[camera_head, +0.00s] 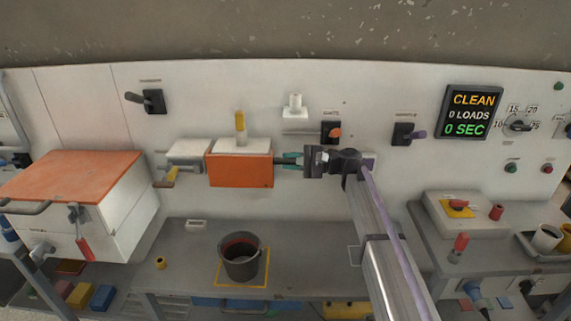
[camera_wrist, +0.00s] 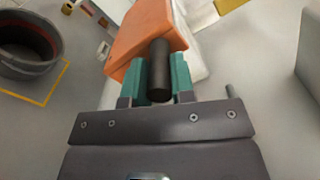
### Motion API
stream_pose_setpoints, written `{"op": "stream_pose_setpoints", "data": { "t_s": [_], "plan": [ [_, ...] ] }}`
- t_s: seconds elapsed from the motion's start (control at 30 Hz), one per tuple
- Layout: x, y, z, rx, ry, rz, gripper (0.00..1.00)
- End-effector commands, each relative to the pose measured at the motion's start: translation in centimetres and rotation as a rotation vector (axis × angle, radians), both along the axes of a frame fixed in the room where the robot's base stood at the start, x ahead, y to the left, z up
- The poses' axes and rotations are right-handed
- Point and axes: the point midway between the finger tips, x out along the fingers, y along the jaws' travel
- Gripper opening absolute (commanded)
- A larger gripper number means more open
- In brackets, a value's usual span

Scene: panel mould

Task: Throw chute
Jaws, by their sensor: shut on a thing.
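An orange-fronted box (camera_head: 240,170) with a white top is mounted on the white panel, left of my gripper. A dark round handle (camera_head: 284,163) sticks out of its right side. My gripper (camera_head: 297,161) is shut on this handle; its teal fingers lie on either side of it. In the wrist view the black handle (camera_wrist: 159,72) sits between the fingers and joins the orange box (camera_wrist: 142,38). A small lever with an orange knob (camera_head: 334,132) is on the panel just above my gripper; its label is too small to read surely.
A dark bucket (camera_head: 240,266) stands on the grey bench below, inside a yellow square. An orange-topped white cabinet (camera_head: 70,180) is at left. Other levers (camera_head: 153,101) (camera_head: 403,133) are on the panel. A display (camera_head: 471,112) reads CLEAN, 0 LOADS, 0 SEC.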

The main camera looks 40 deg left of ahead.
Motion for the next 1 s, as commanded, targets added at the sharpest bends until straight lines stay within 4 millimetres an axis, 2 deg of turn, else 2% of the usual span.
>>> {"op": "stream_pose_setpoints", "data": {
  "t_s": [0.5,0.53,0.6,0.8,1.0],
  "plan": [
    [0.6,-0.08,0.09,0.003,-0.001,-0.008,0.0],
    [0.6,-0.08,0.09,0.003,-0.001,-0.008,0.24],
    [0.58,-0.09,0.09,0.003,-0.001,-0.008,0.31],
    [0.54,-0.12,0.06,0.003,-0.002,-0.006,0.48],
    [0.55,-0.17,0.04,0.002,-0.002,-0.006,0.48]
  ]
}}
